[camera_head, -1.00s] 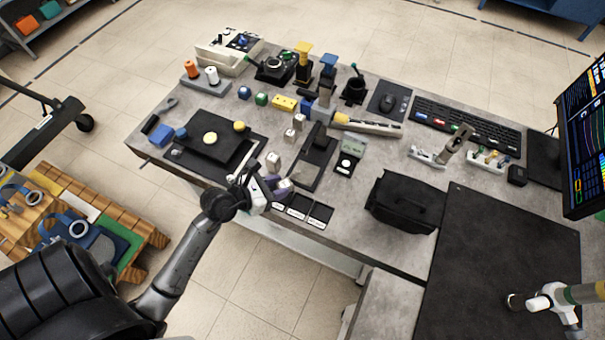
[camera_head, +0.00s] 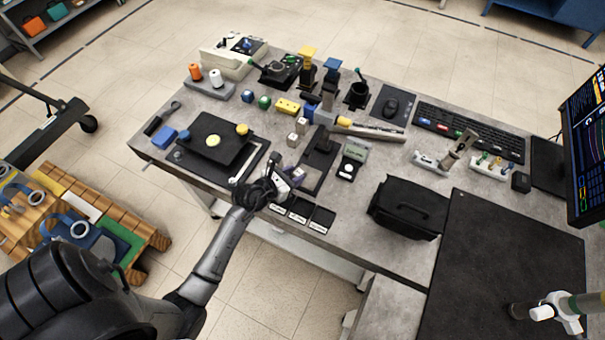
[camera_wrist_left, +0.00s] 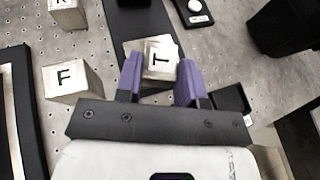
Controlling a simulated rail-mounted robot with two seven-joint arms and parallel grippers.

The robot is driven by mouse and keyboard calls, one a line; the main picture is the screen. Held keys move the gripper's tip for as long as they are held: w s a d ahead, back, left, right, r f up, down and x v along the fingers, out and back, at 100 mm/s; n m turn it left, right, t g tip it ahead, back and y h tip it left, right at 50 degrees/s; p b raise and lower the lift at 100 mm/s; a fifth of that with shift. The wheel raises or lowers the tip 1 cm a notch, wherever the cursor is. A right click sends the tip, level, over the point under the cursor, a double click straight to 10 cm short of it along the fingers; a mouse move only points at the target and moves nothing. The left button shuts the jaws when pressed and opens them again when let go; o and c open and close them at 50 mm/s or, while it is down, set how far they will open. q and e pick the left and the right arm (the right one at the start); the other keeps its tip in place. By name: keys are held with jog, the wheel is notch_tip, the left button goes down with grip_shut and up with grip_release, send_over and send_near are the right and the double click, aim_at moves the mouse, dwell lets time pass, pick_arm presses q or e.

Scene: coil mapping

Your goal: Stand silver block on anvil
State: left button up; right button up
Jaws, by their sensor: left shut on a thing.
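My left gripper (camera_wrist_left: 160,84) is shut on a silver block (camera_wrist_left: 160,60) marked T, its purple fingers on either side of the block. In the head view, the left gripper (camera_head: 295,181) is at the near edge of the table, beside the dark fixture base (camera_head: 312,172); its wrist partly hides the held block. In the wrist view, a black strip (camera_wrist_left: 140,18) lies beyond the block. I cannot tell which part is the anvil, or whether the block touches anything below. My right gripper (camera_head: 520,310) is at the lower right, too small to read.
A silver block marked F (camera_wrist_left: 72,82) stands left of the gripper, and another block (camera_wrist_left: 66,14) is farther back. Labelled black trays (camera_head: 298,210) lie along the near edge. A black bag (camera_head: 408,205) stands to the right. The dark mat (camera_head: 500,260) is clear.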

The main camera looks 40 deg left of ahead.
aim_at(302, 170)
pick_arm(q)
jog(key=w, duration=0.3)
jog(key=shift+w+d, duration=0.2)
jog(key=shift+w, duration=0.1)
jog(key=shift+f+b, duration=0.65)
jog(key=shift+f, duration=1.1)
pick_arm(e)
jog(key=shift+a+f, duration=0.1)
jog(key=shift+f, duration=0.6)
jog(key=shift+r, duration=0.1)
pick_arm(q)
jog(key=shift+f, duration=0.15)
jog(key=o, duration=1)
